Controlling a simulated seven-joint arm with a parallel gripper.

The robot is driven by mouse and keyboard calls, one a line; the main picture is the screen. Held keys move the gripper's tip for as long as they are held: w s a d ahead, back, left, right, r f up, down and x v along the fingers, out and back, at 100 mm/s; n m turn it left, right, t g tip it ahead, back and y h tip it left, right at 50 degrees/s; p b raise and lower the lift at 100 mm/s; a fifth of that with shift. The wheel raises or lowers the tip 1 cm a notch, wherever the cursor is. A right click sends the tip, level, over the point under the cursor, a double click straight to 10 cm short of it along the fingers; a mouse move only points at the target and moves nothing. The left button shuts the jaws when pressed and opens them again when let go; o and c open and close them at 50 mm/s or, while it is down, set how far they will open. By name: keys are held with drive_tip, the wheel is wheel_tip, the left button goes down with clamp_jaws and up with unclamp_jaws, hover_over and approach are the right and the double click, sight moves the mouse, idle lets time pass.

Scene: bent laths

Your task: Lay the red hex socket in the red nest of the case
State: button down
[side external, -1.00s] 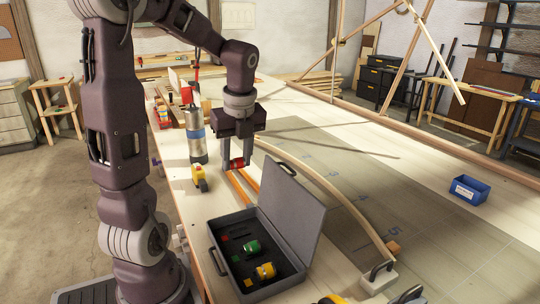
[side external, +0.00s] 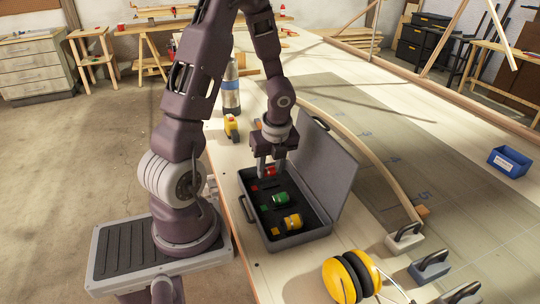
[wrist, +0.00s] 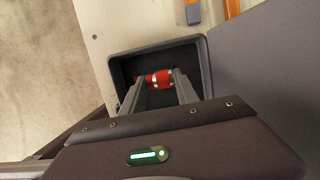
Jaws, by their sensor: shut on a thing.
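The red hex socket (side external: 270,170) is held between the fingers of my gripper (side external: 269,174), at the far end of the open grey case (side external: 284,240). In the wrist view the socket (wrist: 158,80), red with a silver band, lies crosswise between the two fingertips, over the dark inside of the case (wrist: 206,62). A small red mark (side external: 255,188) shows on the case's dark insert near the fingers. The red nest itself is mostly hidden by gripper and socket. I cannot tell whether the socket touches the insert.
A green socket (side external: 280,198) and a yellow socket (side external: 292,222) lie in the case, nearer the camera. The raised lid (side external: 325,180) stands close on the right. A yellow object (side external: 231,128) and a silver-blue cylinder (side external: 231,92) stand behind; yellow ear defenders (side external: 345,280) lie in front.

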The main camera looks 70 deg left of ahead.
drive_tip(key=shift+x, duration=0.8)
drive_tip(key=shift+d+f, duration=0.25)
drive_tip(key=shift+f, duration=0.45)
idle(0.6)
drive_tip(key=c, duration=0.8)
unclamp_jaws()
drive_tip(key=shift+c, duration=0.2)
drive_tip(key=shift+a+r+v, duration=0.1)
drive_tip(key=shift+a+v, duration=0.2)
drive_tip(key=shift+v, duration=0.85)
drive_tip(key=shift+a+r+v, duration=0.1)
drive_tip(key=shift+a+v, duration=0.15)
drive_tip(key=shift+v, duration=0.9)
drive_tip(key=shift+a+v, duration=0.3)
drive_tip(key=shift+v, duration=0.8)
